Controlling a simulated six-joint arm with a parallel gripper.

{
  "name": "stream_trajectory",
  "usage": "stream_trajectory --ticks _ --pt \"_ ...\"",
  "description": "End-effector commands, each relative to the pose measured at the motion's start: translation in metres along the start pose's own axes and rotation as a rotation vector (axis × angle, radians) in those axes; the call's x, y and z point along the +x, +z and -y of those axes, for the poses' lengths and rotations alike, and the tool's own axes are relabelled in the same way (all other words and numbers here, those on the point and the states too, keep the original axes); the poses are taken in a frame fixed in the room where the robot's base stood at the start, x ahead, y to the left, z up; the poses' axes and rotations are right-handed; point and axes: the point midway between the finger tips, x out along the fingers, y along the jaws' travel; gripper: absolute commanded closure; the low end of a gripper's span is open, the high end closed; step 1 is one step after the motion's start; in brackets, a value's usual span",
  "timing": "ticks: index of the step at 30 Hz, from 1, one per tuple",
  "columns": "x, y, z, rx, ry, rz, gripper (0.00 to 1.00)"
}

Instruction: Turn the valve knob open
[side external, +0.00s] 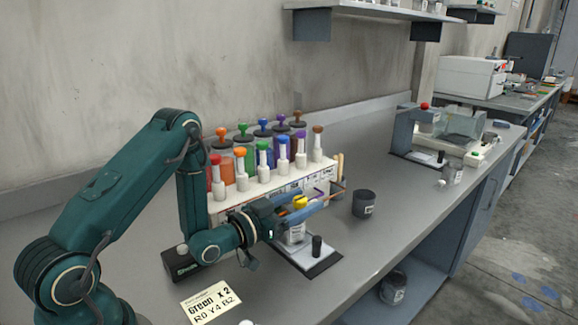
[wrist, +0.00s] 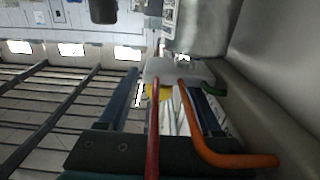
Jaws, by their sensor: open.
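A yellow knob or cap (side external: 300,201) shows between the blue fingers of my gripper (side external: 316,195), above a white container (side external: 295,233). I cannot tell for sure whether it is the valve knob. In the wrist view a yellow patch (wrist: 158,92) lies between the open fingers of my gripper (wrist: 163,82), partly hidden behind a red rod (wrist: 153,130). Whether the fingers touch it is not clear. The white rack (side external: 325,172) behind carries colored-knob valves, among them red (side external: 215,159), orange (side external: 240,150), green (side external: 263,146) and blue (side external: 284,140).
A black-edged pad (side external: 322,265) with a short dark cylinder (side external: 317,245) lies under my gripper. A dark grey cup (side external: 363,204) stands to its right. A label card (side external: 211,302) lies at the front left. The bench between the cup and the far stand (side external: 408,140) is clear.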

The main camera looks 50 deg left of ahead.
Motion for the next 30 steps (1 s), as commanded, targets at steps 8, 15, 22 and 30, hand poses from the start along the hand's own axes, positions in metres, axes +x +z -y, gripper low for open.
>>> stream_trajectory --ticks 8,15,22,30 --pt "-0.0001 -0.0001 0.0000 0.000 0.000 0.000 0.76" --pt "-0.0003 0.0000 -0.0001 0.000 -0.002 0.000 1.00" --pt "-0.0004 0.0000 -0.0013 0.000 -0.042 0.000 1.00" --pt "-0.0006 0.0004 -0.0032 0.000 -0.186 0.000 1.00"
